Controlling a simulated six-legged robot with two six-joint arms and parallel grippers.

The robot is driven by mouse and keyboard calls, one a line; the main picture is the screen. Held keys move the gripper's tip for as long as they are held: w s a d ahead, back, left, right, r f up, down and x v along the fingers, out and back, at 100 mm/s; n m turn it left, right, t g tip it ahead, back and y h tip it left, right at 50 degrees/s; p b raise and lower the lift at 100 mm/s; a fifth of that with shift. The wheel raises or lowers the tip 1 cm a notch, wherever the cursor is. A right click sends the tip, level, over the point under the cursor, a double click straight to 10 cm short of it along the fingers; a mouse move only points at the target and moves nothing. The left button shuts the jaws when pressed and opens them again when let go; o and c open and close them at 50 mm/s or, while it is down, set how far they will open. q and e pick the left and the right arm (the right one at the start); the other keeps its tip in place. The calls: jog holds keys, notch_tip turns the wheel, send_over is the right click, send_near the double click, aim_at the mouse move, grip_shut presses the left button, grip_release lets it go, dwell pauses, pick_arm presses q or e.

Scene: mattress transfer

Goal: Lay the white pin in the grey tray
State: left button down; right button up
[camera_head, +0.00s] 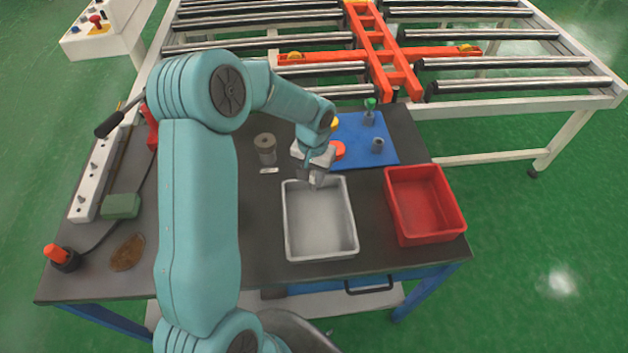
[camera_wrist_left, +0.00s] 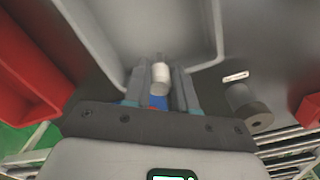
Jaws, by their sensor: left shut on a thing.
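My left gripper (camera_head: 316,180) reaches down at the far edge of the grey tray (camera_head: 289,232). In the left wrist view, the left gripper (camera_wrist_left: 160,82) is shut on the white pin (camera_wrist_left: 160,73), which sits between the two fingers. The pin's thin tip points toward the grey tray, whose wall (camera_wrist_left: 207,62) shows in that view. I cannot tell whether the pin touches the tray. The tray's visible floor is bare. In the head view the pin is too small to make out at the fingers. My right gripper is not in view.
A red bin (camera_head: 455,215) stands right of the tray. A blue mat (camera_head: 350,128) with small parts lies behind it. A roller conveyor (camera_head: 500,88) stands behind the table.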

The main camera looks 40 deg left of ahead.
aim_at(314, 183)
pick_arm(q)
notch_tip(314, 183, down, 3)
jog(key=shift+d+f, duration=0.1)
jog(key=shift+f, duration=0.1)
jog(key=c, duration=0.9)
grip_release()
jog(key=shift+w+r, duration=0.1)
jog(key=shift+r, duration=0.35)
notch_tip(314, 183, up, 12)
jog(key=shift+f+b, duration=0.2)
jog(key=shift+b, duration=0.45)
